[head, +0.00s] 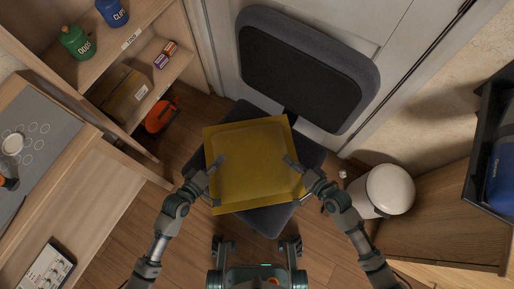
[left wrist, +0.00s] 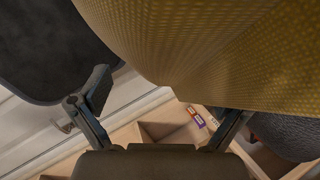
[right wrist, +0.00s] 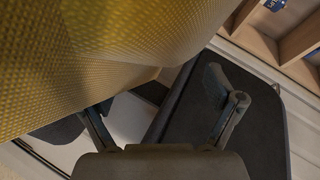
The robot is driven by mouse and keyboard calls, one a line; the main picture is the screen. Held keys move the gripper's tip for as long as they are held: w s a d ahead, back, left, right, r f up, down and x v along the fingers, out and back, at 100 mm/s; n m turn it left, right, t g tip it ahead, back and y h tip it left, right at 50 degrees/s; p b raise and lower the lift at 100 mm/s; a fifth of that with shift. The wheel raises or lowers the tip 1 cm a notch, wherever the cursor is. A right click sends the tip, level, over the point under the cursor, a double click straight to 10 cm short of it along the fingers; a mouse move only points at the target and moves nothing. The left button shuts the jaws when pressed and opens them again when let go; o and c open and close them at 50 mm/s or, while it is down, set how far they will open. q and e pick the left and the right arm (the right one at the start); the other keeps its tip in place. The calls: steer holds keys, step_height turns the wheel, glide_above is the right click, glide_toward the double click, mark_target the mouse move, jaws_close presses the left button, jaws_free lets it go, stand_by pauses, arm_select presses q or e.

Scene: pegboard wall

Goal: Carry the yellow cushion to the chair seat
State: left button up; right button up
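The yellow cushion (head: 248,165) is square and flat in the head view, above the dark chair seat (head: 262,215), covering most of it. I cannot tell whether it touches the seat. My left gripper (head: 215,182) is at the cushion's left edge and my right gripper (head: 298,180) at its right edge, so the cushion is between them. Both grippers have their fingers spread wide. The cushion fills much of the left wrist view (left wrist: 200,50) and the right wrist view (right wrist: 110,50), close to the fingers. Contact with the cushion is hard to make out.
The chair backrest (head: 308,68) stands behind the seat, near a white door. A shelf (head: 125,60) with jars and boxes is at the upper left. A white bin (head: 389,190) stands right of the chair. A wooden counter (head: 80,215) is at the left.

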arm_select(q)
steer(key=shift+a, duration=0.15)
steer(key=shift+s+a, duration=0.1)
steer(key=shift+s, duration=0.05)
arm_select(e)
steer(key=shift+d+f, duration=0.1)
steer(key=shift+s+d, duration=0.15)
steer(key=shift+s, duration=0.05)
arm_select(q)
steer(key=v, duration=1.1)
steer(key=shift+s+r, duration=0.2)
arm_select(e)
steer(key=v, duration=1.1)
arm_select(q)
steer(key=shift+a, duration=0.1)
arm_select(e)
steer(key=shift+s+d+r, duration=0.1)
steer(key=shift+d+r, duration=0.1)
steer(key=shift+r, duration=0.05)
